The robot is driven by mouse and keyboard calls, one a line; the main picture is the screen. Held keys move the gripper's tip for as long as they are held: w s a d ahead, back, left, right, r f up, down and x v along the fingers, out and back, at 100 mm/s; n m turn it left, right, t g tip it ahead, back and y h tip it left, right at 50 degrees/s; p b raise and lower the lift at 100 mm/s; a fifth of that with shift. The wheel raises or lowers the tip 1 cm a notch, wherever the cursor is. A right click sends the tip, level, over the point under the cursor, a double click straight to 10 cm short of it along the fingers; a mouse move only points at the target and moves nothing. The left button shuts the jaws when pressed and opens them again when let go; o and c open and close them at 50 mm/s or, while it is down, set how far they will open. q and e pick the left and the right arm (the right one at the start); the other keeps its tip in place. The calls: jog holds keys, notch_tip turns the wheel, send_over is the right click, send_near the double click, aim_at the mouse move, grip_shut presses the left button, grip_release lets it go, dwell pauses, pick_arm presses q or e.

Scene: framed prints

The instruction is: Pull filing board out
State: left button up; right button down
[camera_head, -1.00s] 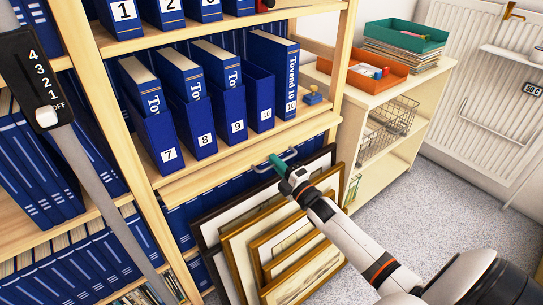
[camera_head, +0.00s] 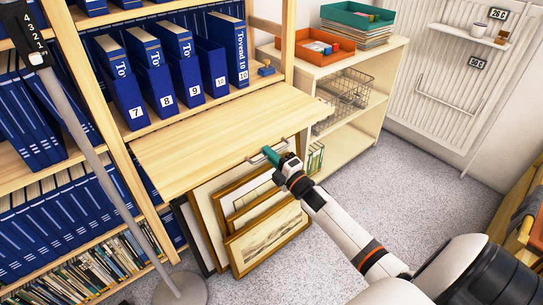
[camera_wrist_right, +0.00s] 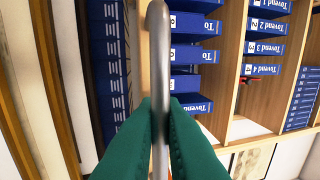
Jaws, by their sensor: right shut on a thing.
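The filing board (camera_head: 215,130) is a light wooden panel that sticks out of the shelf unit, below the row of blue binders. A grey metal bar handle (camera_head: 257,158) is on its front edge. My right gripper (camera_head: 273,156) has green fingertips and is shut on this handle. In the right wrist view the green fingers (camera_wrist_right: 160,138) close on both sides of the grey handle bar (camera_wrist_right: 158,60). My left gripper is not in view.
Several framed prints (camera_head: 268,232) lean on the floor under the board. Blue binders (camera_head: 168,75) stand on the shelf behind it. A low shelf with an orange tray (camera_head: 322,45) and a wire basket (camera_head: 350,84) stands to the right. A floor lamp pole (camera_head: 112,185) rises at the left. Grey carpet (camera_head: 420,170) is clear at the right.

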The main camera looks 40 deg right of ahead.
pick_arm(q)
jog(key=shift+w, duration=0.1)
pick_arm(e)
jog(key=c, duration=1.8)
grip_release()
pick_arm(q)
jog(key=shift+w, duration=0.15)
pick_arm(e)
jog(key=shift+o, duration=0.8)
